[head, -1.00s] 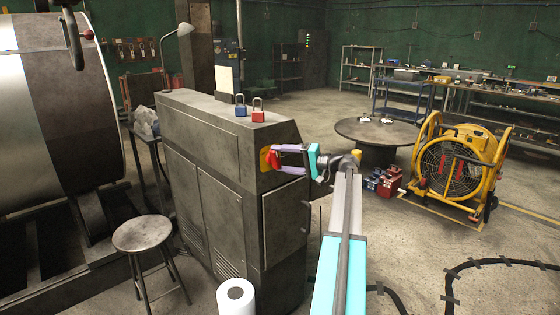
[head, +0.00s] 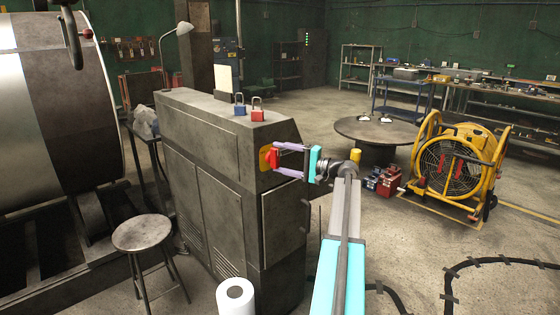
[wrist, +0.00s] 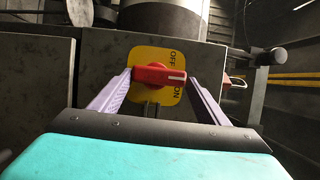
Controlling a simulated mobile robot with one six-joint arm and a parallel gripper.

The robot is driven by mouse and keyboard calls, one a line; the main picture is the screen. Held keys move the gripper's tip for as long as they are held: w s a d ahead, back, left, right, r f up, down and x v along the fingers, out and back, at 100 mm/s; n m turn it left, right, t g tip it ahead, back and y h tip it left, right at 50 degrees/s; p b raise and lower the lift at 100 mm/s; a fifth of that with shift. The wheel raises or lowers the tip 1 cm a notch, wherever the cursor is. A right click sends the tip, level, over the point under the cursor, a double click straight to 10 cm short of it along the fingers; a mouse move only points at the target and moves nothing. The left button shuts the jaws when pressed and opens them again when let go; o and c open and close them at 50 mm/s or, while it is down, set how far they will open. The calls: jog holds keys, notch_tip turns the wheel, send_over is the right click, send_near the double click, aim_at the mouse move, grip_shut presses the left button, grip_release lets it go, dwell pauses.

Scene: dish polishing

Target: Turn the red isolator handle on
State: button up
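The red isolator handle (head: 272,158) sits on a yellow plate on the end face of the grey cabinet. In the wrist view the handle (wrist: 158,75) lies straight across the plate (wrist: 150,55). Its white-marked end points right, between the OFF and ON labels. My gripper (head: 277,160) reaches it from the right, with one finger above and one below. In the wrist view the fingertips of my gripper (wrist: 160,77) sit at the two ends of the handle and look closed against it. The handle's back is hidden.
Blue (head: 239,106) and red (head: 257,110) padlocks stand on the cabinet top (head: 195,104). A stool (head: 141,233) and a white roll (head: 235,297) are in front. A yellow fan (head: 455,165) and a round table (head: 370,130) stand right, with open floor nearer me.

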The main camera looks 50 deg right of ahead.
jog(key=shift+o, duration=1.4)
jog(key=shift+w, duration=0.1)
jog(key=shift+f, duration=0.1)
jog(key=b+v, duration=0.2)
jog(key=v, duration=1.2)
